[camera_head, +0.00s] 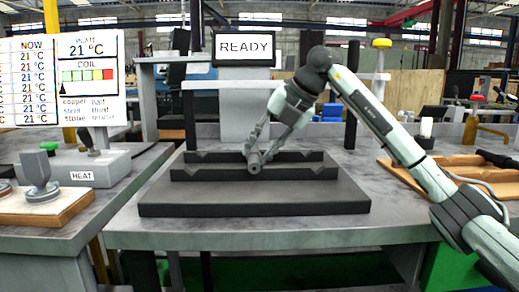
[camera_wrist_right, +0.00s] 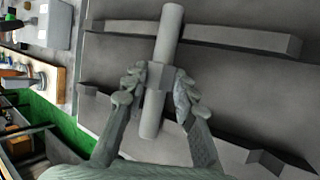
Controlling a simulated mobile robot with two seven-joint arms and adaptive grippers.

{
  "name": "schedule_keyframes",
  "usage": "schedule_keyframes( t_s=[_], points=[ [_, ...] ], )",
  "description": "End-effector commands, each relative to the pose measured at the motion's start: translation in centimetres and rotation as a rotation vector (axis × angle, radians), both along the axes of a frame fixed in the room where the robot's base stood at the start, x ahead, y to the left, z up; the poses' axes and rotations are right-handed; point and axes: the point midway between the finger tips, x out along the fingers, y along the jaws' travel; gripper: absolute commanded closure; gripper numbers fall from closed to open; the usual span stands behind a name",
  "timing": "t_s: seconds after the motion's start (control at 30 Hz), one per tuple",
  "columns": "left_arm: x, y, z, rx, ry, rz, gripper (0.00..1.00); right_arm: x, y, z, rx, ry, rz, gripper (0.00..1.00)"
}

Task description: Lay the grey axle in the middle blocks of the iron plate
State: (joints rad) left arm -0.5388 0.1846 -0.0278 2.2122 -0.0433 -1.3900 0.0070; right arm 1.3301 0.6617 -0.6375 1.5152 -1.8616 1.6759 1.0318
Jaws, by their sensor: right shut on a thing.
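The grey axle (camera_head: 254,162) is a slim round bar with a thicker collar at its middle. The dark iron plate (camera_head: 255,200) lies on the table and carries two long notched blocks, the near one (camera_head: 215,174) and the far one (camera_head: 290,156). My right gripper (camera_head: 255,150) is shut on the axle. In the right wrist view its fingers (camera_wrist_right: 158,88) pinch the collar from both sides, and the axle (camera_wrist_right: 170,25) runs across the blocks (camera_wrist_right: 245,40). The axle is at their middle; I cannot tell whether it touches them. My left gripper is not in view.
A READY screen (camera_head: 244,48) stands behind the plate. On the left are a HEAT box (camera_head: 90,168) and a wooden board (camera_head: 45,208) with a metal knob-like part. A wooden tray (camera_head: 440,168) lies at the right. The plate's front part is bare.

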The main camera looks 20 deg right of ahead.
Motion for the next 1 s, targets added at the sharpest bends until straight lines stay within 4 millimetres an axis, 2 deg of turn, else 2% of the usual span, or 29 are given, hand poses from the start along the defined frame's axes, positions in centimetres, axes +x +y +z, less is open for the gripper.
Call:
schedule_keyframes(
  t_s=[0.17,0.2,0.4,0.73,0.87,1.0],
  points=[
    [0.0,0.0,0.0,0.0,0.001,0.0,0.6,0.0,0.0,0.3,0.003,-0.006,0.0,1.0],
    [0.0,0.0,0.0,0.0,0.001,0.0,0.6,0.0,0.0,0.3,0.003,-0.006,0.0,0.71],
    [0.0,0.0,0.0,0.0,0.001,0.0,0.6,0.0,0.0,0.2,0.002,-0.003,0.001,0.49],
    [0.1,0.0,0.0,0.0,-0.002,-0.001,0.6,-0.2,-0.2,0.2,-0.001,0.002,0.0,0.49],
    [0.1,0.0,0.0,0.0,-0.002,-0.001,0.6,-0.9,-0.8,1.6,0.0,-0.002,-0.001,0.49],
    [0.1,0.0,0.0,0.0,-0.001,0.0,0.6,-2.2,-1.9,4.0,-0.001,-0.005,-0.002,0.49]
  ],
)
